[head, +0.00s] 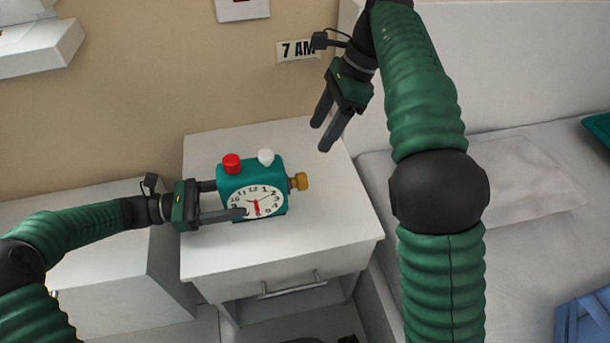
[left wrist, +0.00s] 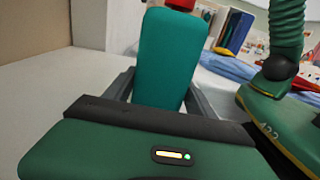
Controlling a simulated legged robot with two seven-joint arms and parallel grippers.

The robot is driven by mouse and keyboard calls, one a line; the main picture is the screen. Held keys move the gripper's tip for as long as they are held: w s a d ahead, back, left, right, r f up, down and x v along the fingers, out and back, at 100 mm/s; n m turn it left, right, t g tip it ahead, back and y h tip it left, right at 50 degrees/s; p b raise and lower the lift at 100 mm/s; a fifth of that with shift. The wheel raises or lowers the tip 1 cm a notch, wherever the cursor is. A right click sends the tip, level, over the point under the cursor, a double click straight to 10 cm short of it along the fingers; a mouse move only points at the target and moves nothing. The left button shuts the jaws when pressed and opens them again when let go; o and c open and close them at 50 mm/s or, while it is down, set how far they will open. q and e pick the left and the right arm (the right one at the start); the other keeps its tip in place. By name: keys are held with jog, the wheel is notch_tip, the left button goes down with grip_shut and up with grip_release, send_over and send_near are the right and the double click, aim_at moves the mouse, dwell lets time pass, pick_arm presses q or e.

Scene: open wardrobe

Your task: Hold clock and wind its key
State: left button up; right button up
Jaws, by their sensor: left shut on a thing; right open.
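The clock (head: 236,178) is a teal box with a white dial, a red knob and a white knob on top. It is at the top of the white nightstand in the head view. Its gold key (head: 300,182) sticks out of the right side. My left gripper (head: 226,200) is shut on the clock from the left, one finger across the front by the dial and one behind. In the left wrist view the teal side of the clock (left wrist: 168,58) is between the fingers. My right gripper (head: 322,132) is open and empty, above and to the right of the key, apart from it.
The nightstand (head: 320,225) has clear room around the clock and a drawer handle in front. A bed (head: 520,230) is at the right. A lower white cabinet (head: 110,270) is at the left. A "7 AM" sign (head: 294,50) is on the wall.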

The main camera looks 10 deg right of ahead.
aim_at(306, 175)
jog(key=shift+g, duration=0.4)
jog(key=x, duration=0.4)
jog(key=s+x, duration=0.1)
jog(key=x, duration=0.3)
jog(key=s+x, duration=0.1)
jog(key=x, duration=0.3)
jog(key=shift+d+f, duration=0.1)
jog(key=shift+d, duration=0.1)
grip_shut()
dwell(0.5)
grip_release()
